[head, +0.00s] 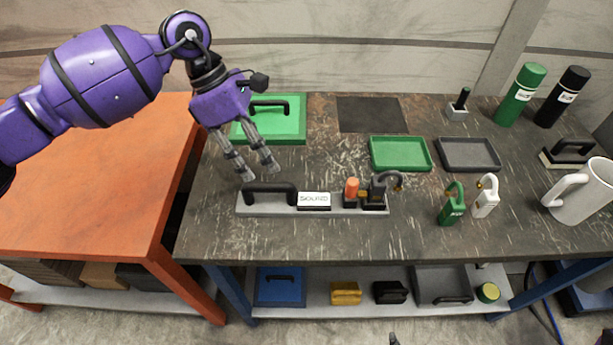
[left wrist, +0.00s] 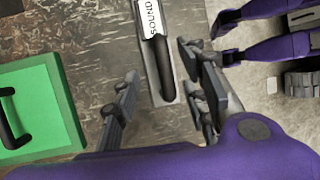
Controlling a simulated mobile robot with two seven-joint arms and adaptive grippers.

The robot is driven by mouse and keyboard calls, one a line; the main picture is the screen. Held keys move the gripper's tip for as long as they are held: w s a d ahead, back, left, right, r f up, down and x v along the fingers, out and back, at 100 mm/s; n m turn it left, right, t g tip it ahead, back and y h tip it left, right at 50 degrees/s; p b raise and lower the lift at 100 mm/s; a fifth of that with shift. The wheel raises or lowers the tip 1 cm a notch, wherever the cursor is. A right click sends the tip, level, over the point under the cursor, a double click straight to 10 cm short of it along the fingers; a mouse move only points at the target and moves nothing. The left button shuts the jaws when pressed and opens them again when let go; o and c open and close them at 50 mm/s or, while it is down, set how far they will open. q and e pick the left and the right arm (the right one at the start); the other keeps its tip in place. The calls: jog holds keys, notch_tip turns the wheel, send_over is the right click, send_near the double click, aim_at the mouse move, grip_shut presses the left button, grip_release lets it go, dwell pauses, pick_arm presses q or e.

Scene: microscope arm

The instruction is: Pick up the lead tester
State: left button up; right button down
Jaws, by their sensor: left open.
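A long flat grey bar on the dark bench top (head: 300,240) carries a black handle (head: 270,187) at its left end and a white "SOUND" label (head: 313,199). An orange knob (head: 352,187) and a black clamp with a curved hook (head: 378,190) stand at its right end. I take this for the lead tester, with no name on it to confirm. My left gripper (head: 259,171) is open and empty, just above and behind the handle. In the left wrist view, the handle (left wrist: 163,65) shows between the spread fingers. A small dark tip (head: 393,338) at the bottom edge may be my right gripper.
A green lidded case (head: 285,132) lies behind my left gripper. Green (head: 400,153) and grey (head: 470,155) trays sit behind the bar's right end. Green (head: 451,206) and white (head: 486,197) padlocks stand right of it, then a white mug (head: 585,195). Bare bench lies in front.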

aim_at(281, 183)
pick_arm(q)
jog(key=shift+s+d+f, duration=0.35)
jog(key=shift+f, duration=0.15)
jog(key=shift+s+d+f, duration=0.3)
jog(key=shift+s+f, duration=0.05)
jog(key=shift+f, duration=0.15)
jog(key=d+f, duration=0.1)
jog(key=d+f+p, duration=0.1)
jog(key=f, duration=0.1)
jog(key=shift+d, duration=0.1)
jog(key=shift+s+d+f, duration=0.15)
jog(key=shift+f, duration=0.4)
pick_arm(e)
jog(key=shift+s+r, duration=0.15)
jog(key=shift+s, duration=0.4)
jog(key=shift+s+r, duration=0.15)
jog(key=shift+s, duration=0.4)
pick_arm(q)
jog(key=shift+c, duration=1.1)
grip_shut()
pick_arm(e)
jog(key=shift+s, duration=0.1)
pick_arm(q)
jog(key=shift+r, duration=0.15)
